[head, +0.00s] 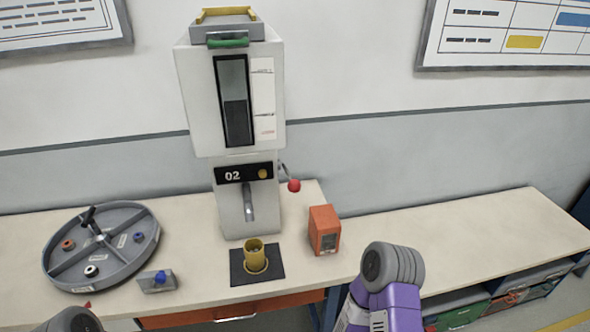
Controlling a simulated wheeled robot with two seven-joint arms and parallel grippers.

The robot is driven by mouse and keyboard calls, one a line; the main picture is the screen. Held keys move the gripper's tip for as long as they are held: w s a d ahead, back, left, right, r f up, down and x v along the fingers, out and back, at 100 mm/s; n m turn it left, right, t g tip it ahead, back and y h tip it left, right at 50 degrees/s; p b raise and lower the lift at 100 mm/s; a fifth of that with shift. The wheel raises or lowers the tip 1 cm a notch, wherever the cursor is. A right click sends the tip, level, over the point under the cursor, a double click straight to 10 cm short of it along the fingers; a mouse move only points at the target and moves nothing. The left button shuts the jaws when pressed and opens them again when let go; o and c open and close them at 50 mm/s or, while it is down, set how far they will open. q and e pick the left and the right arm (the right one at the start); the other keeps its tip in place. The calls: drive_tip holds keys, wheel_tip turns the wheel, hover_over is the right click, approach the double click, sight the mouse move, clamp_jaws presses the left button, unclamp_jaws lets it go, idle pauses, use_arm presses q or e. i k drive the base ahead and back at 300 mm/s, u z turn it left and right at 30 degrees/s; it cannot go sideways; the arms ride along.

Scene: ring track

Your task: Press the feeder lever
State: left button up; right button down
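The feeder (229,100) is a tall white machine with a dark window and a black "02" panel, standing at the back of the bench. Its lever ends in a red ball knob (294,185) on a thin metal arm, sticking out from the machine's right side. Nothing of mine touches the lever. A purple and grey part of my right arm shows at the bottom, right of centre, well in front of and to the right of the lever. A grey part of my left arm shows at the bottom left edge. Neither gripper's fingers can be seen.
A yellow cup (255,262) stands on a dark mat below the spout (248,205). An orange box (325,230) stands right of the feeder, near the lever. A round divided grey tray (140,245) and a small blue-button block (157,281) are left. The right bench is clear.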

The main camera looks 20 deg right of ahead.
sight(294, 186)
drive_tip(key=u, duration=2.4)
drive_tip(key=k, duration=1)
drive_tip(key=z, duration=1.5)
